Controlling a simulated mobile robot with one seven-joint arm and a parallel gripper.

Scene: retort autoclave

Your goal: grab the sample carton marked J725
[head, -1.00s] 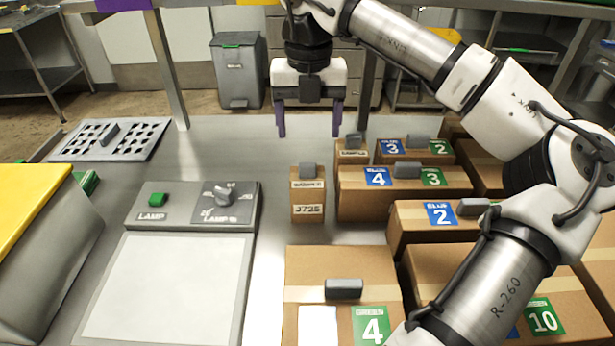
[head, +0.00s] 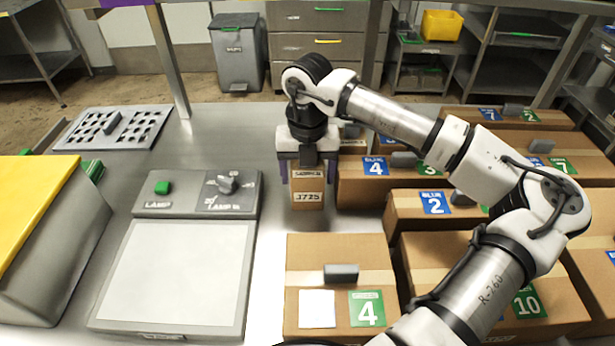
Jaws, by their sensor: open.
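The small brown carton marked J725 (head: 307,197) stands upright on the steel table, right of the lamp box. Its label faces me. My gripper (head: 304,170) is lowered over the top of this carton from above and behind. The jaws are open. I cannot tell whether the fingers touch the carton.
Larger cartons with blue and green number labels stand close on the right, one with blue 4 (head: 350,191). A large carton with green 4 (head: 339,264) stands in front. The lamp box (head: 186,252) is at left. Bare table lies between it and J725.

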